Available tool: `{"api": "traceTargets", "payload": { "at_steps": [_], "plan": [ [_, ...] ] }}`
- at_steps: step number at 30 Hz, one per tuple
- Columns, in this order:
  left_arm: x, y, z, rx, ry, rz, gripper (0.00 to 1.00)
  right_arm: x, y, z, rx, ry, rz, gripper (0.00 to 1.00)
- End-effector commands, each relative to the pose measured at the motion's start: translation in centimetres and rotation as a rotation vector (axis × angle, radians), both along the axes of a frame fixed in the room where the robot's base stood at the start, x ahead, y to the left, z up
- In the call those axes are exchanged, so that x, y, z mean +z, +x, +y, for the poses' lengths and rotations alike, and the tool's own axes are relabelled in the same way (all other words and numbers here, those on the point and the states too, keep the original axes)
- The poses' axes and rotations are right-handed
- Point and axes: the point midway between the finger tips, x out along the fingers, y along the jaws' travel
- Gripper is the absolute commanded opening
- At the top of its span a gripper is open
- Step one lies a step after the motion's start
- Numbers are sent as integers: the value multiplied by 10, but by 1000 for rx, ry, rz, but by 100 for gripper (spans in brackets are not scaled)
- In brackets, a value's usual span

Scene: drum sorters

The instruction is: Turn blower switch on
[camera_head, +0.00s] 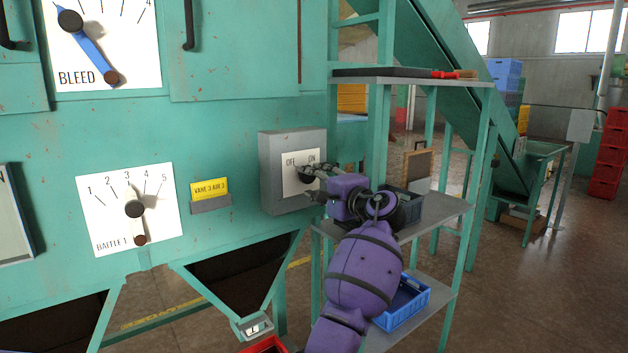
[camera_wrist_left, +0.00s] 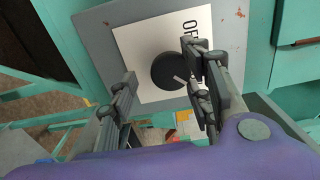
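The blower switch is a round black knob (camera_wrist_left: 170,72) on a white plate (camera_head: 291,184) marked OFF and ON. The plate is on a grey box (camera_head: 268,175) on the green machine. The purple left arm reaches up to the box, and my left gripper (camera_head: 312,172) is at the knob and covers part of it in the head view. In the left wrist view the left gripper (camera_wrist_left: 160,64) is open, with its fingers on either side of the knob. One finger overlaps the knob's right edge; I cannot tell whether it touches. My right gripper is not in view.
A green shelf rack (camera_head: 450,207) stands close to the right of the box, with a dark bin and a blue crate (camera_head: 412,302). A brush (camera_head: 455,75) lies on its top shelf. The Baffle 1 dial (camera_head: 131,208) and a yellow label (camera_head: 208,188) are left of the box.

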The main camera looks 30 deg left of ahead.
Motion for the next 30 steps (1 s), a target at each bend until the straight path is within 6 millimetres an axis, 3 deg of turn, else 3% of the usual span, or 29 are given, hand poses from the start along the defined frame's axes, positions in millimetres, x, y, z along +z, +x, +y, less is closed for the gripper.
{"api": "traceTargets", "payload": {
  "at_steps": [1, 20, 23, 30],
  "plan": [
    [-7, 1, 0, 0, -5, 9, 44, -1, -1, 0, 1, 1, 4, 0],
    [4, -1, -2, -2, 4, -7, 44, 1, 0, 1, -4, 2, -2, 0],
    [4, -4, -11, -4, 3, -8, 44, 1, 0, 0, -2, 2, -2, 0],
    [3, -22, -56, -5, 2, -6, 44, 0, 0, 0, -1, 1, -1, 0]
  ]
}}
